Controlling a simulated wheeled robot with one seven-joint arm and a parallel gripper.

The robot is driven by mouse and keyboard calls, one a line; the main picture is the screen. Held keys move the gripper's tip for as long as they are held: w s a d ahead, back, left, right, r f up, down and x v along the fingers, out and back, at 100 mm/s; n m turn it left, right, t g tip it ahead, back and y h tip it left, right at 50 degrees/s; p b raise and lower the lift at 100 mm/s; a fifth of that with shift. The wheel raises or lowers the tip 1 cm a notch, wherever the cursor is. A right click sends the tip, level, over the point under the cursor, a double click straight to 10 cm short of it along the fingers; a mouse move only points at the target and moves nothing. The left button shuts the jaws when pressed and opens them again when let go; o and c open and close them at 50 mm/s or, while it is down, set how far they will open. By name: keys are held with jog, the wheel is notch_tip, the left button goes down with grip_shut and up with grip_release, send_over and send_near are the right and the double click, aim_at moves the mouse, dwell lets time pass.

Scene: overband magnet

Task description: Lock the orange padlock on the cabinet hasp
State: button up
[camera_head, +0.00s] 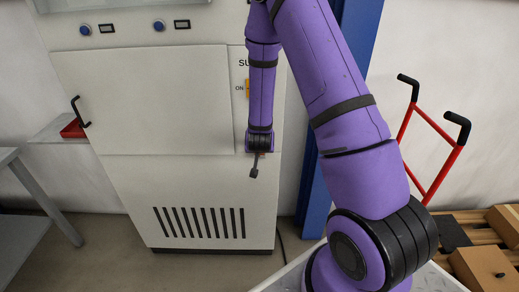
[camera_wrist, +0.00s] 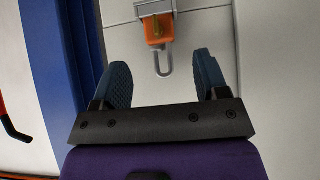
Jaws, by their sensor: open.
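The orange padlock (camera_wrist: 157,28) is near the top of the wrist view, against the pale cabinet face. Its grey U-shaped shackle (camera_wrist: 163,66) extends downward in that picture. A pale metal piece (camera_wrist: 153,8), which looks like the hasp, is at the padlock's far end. I cannot tell whether the shackle passes through it. My gripper (camera_wrist: 163,78) is open, its two dark blue fingers apart with nothing between them; the padlock is beyond the fingertips.
A blue post (camera_head: 312,185) stands right of the cabinet. A red hand truck (camera_head: 433,122) and pallet with boxes (camera_head: 485,270) are farther right. A grey table (camera_head: 40,200) is left.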

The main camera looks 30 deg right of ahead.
jog(key=shift+v, duration=2.4)
jog(key=s+a+r+n+y, duration=0.1)
jog(key=s+a+r+y, duration=0.15)
jog(key=r, duration=0.45)
jog(key=s+a+r+n+y, duration=0.15)
jog(key=a+r, duration=0.25)
jog(key=r, duration=0.4)
jog(key=s+a+r+n+y, duration=0.1)
jog(key=s+a+r, duration=0.15)
jog(key=r, duration=0.45)
jog(key=s+a+r+n+g, duration=0.1)
jog(key=s+r, duration=0.4)
jog(key=s, duration=0.5)
jog(key=s+a+r+n+g, duration=0.1)
jog(key=s+r+n, duration=0.1)
jog(key=s+r, duration=0.4)
jog(key=s, duration=0.5)
jog(key=shift+s+r, duration=0.3)
